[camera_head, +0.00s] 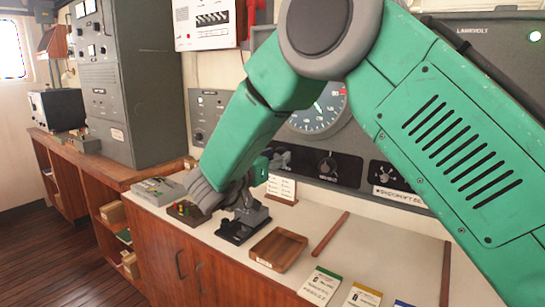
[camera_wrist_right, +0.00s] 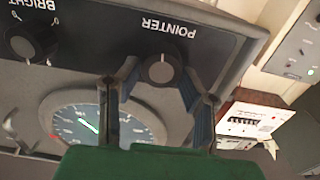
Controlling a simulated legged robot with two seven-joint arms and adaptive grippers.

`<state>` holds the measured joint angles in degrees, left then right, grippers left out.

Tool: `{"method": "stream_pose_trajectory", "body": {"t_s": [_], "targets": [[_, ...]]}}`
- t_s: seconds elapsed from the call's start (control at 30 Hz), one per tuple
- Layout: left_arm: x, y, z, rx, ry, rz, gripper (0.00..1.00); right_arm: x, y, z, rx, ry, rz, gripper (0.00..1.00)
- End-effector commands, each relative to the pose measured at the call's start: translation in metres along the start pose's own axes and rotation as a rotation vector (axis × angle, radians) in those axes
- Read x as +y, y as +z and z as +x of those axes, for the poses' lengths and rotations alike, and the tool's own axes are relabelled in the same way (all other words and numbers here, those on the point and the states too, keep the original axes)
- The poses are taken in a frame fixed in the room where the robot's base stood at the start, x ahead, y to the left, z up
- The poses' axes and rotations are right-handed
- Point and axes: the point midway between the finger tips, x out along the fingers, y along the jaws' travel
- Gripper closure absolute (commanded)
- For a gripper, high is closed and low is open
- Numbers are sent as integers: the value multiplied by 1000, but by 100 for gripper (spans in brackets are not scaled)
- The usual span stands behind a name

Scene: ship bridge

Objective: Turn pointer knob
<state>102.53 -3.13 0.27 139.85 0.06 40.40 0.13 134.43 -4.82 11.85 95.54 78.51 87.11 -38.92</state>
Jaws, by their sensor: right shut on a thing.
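The pointer knob (camera_wrist_right: 160,70) is a round dark knob with a lighter face and a white mark, below the label POINTER, which reads upside down in the wrist view. My right gripper (camera_wrist_right: 159,84) has its two fingers on either side of the knob and is shut on it. In the head view my right forearm hides much of this spot, and the gripper (camera_head: 272,160) shows only in part at the panel's left end. My left gripper is not in view.
The BRIGHT knob (camera_wrist_right: 32,42) is beside it on the panel. A round dial (camera_head: 318,108) is above the panel. On the counter (camera_head: 345,245) are a telegraph key (camera_head: 243,222), a wooden tray (camera_head: 277,249) and several booklets. The counter right of the tray is mostly clear.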

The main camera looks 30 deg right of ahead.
Motion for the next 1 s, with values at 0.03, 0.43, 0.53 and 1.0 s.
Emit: {"method": "stream_pose_trajectory", "body": {"t_s": [0.03, 0.43, 0.53, 1.0], "targets": [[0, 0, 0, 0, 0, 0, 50, 0, 1, 2, -3, 0, 0, 95], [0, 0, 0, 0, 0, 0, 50, 0, 2, 2, -4, 0, 0, 95], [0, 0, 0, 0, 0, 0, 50, 0, 2, 2, -4, 0, -1, 95], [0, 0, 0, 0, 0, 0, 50, 1, -2, -4, 2, -1, 1, 46]]}}
